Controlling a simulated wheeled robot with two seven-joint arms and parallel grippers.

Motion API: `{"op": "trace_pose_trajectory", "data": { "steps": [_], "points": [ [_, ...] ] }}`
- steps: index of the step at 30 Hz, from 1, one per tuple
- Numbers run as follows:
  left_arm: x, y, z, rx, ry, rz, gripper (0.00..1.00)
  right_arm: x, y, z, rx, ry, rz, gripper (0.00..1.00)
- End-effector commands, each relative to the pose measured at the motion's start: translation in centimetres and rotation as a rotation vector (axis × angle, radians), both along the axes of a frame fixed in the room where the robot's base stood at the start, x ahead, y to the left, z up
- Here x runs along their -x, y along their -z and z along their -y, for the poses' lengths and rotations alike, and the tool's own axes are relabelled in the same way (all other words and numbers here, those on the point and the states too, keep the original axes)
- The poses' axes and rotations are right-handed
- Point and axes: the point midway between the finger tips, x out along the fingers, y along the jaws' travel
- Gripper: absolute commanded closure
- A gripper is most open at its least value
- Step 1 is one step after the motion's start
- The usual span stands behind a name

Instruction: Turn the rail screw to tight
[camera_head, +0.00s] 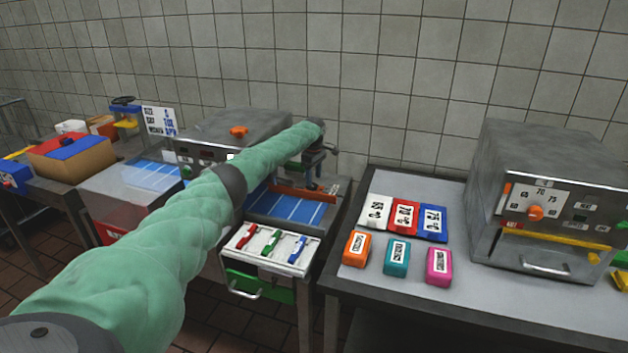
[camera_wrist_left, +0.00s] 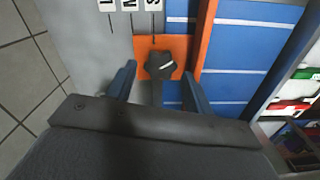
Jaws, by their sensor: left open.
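The rail screw is a black star-shaped knob (camera_wrist_left: 160,66) with a pale line on its top. It sits on an orange block joined to the orange rail (camera_wrist_left: 207,35), beside a blue board with white lines (camera_wrist_left: 235,62). My left gripper (camera_wrist_left: 159,76) is open, with one dark finger on each side of the knob; whether they touch it is unclear. The knob is not clear there. My right gripper is not in view.
White size labels (camera_wrist_left: 130,5) lie beyond the knob. A tray with red, green and blue handles (camera_head: 272,249) is in front of the board. A grey machine (camera_head: 545,205) and coloured blocks (camera_head: 397,258) stand on the right table. A tiled wall (camera_head: 390,70) is behind.

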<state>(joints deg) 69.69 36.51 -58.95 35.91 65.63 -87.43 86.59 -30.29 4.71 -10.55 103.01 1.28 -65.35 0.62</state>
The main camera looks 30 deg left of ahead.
Motion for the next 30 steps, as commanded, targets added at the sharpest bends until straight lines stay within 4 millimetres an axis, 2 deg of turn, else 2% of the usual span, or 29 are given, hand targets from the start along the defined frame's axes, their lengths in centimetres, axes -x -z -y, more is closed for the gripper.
{"op": "trace_pose_trajectory", "data": {
  "steps": [3,9,18,23,30],
  "points": [
    [0.0,1.3,-0.1,0.000,-0.001,-0.001,0.48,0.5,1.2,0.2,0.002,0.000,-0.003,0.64],
    [0.0,2.6,0.0,0.001,-0.001,0.000,0.48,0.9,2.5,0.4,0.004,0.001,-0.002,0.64],
    [0.0,2.9,0.0,0.000,0.000,0.001,0.48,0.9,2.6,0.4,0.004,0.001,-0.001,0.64],
    [0.0,2.9,-0.1,0.000,0.000,0.001,0.80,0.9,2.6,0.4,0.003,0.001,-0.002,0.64],
    [0.0,2.8,-0.1,0.000,0.013,0.001,0.80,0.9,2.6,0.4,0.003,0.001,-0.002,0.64]
  ]
}}
